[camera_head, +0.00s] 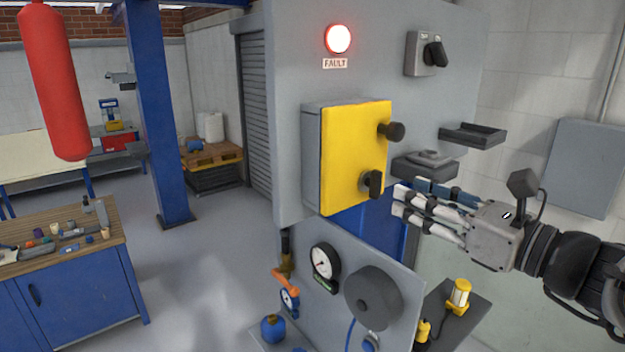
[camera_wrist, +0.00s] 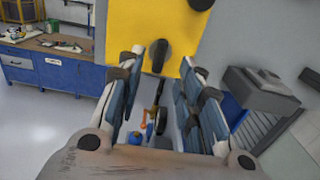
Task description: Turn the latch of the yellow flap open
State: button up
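The yellow flap (camera_head: 352,150) is closed on a grey box on the machine panel. It has a round dark knob (camera_head: 391,131) at its upper right and a dark latch (camera_head: 373,184) at its lower right. In the wrist view the flap (camera_wrist: 125,28) fills the upper middle, with the latch (camera_wrist: 160,55) just beyond and between my fingertips. My gripper (camera_head: 400,201) is to the right of the latch in the head view, pointing at it. Its fingers (camera_wrist: 175,68) are spread apart and hold nothing. Whether they touch the latch cannot be told.
A red FAULT lamp (camera_head: 338,39) glows above the flap. A rotary switch (camera_head: 427,54) and small dark shelves (camera_head: 472,136) are to the right. Below are a gauge (camera_head: 324,262) and a dark reel (camera_head: 374,298). A workbench (camera_head: 68,275) stands at the left, with open floor between.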

aim_at(380, 184)
jog(key=x, duration=0.7)
jog(key=shift+w+p, duration=0.1)
jog(key=shift+p, duration=0.2)
jog(key=shift+c, duration=0.4)
grip_shut()
